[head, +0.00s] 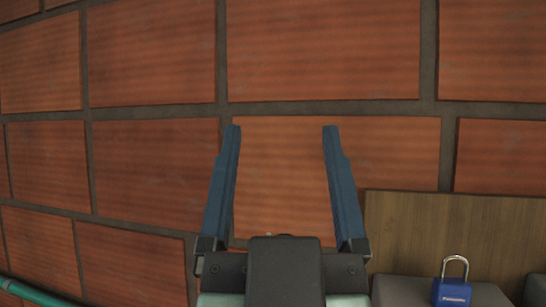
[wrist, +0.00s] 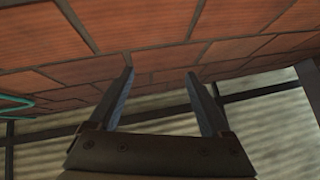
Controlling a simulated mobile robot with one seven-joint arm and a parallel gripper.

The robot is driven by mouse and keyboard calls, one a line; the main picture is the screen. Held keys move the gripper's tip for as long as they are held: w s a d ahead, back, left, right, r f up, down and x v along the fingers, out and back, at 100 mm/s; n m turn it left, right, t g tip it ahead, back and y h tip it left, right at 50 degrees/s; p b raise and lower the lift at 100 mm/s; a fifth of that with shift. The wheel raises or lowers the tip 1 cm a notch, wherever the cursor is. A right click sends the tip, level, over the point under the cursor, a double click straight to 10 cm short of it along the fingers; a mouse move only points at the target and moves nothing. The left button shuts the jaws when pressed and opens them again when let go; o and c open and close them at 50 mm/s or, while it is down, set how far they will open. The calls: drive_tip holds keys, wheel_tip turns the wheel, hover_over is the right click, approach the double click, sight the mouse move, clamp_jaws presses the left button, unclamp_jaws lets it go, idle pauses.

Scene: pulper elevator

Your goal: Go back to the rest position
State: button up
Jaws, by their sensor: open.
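My gripper (head: 281,130) is open and empty in the head view, its two blue fingers pointing up in front of a brick wall (head: 323,50). The gripper also shows in the wrist view (wrist: 160,75), with its fingers spread apart and nothing between them. The brick wall fills the upper part of the wrist view (wrist: 200,22). I cannot tell how far the fingertips are from the wall.
A blue padlock (head: 452,291) with a silver shackle is at the lower right, by a wooden panel (head: 455,230) and grey blocks (head: 400,291). A teal pipe (head: 30,291) runs at the lower left. Corrugated panelling (wrist: 275,115) shows in the wrist view.

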drive_tip(key=s+r, duration=0.1)
drive_tip(key=s+r+t, duration=0.1)
drive_tip(key=r, duration=0.1)
drive_tip(key=shift+s+a, duration=0.2)
drive_tip(key=shift+a, duration=0.15)
drive_tip(key=shift+f+b, duration=0.75)
